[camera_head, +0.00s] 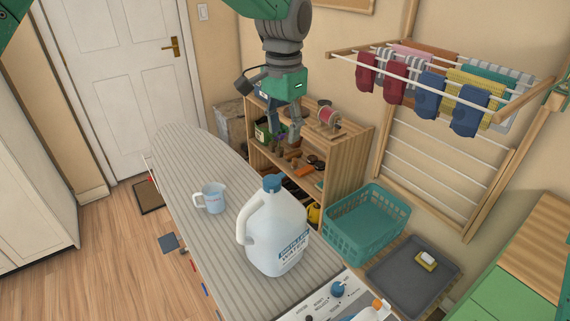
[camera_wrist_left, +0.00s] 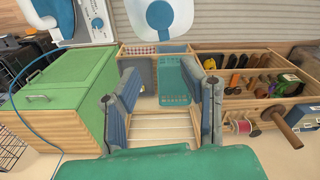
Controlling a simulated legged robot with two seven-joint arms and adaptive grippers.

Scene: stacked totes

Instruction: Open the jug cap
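The white water jug (camera_head: 275,235) stands upright on the striped ironing board (camera_head: 180,165), its handle to the left. Its blue cap (camera_head: 272,183) sits on the neck. The cap also shows from above at the top of the left wrist view (camera_wrist_left: 160,15), beyond the fingers. My left gripper (camera_head: 281,138) hangs above and behind the jug in the head view, in front of the wooden shelf. Its fingers are spread apart with nothing between them in the left wrist view (camera_wrist_left: 168,80). It is clear of the cap. My right gripper is out of view.
A measuring cup (camera_head: 212,198) stands on the board left of the jug. A wooden shelf (camera_head: 345,165) with tools is behind. A teal basket (camera_head: 365,220) and grey tray (camera_head: 415,275) lie right. A drying rack (camera_head: 430,85) with laundry juts from the wall.

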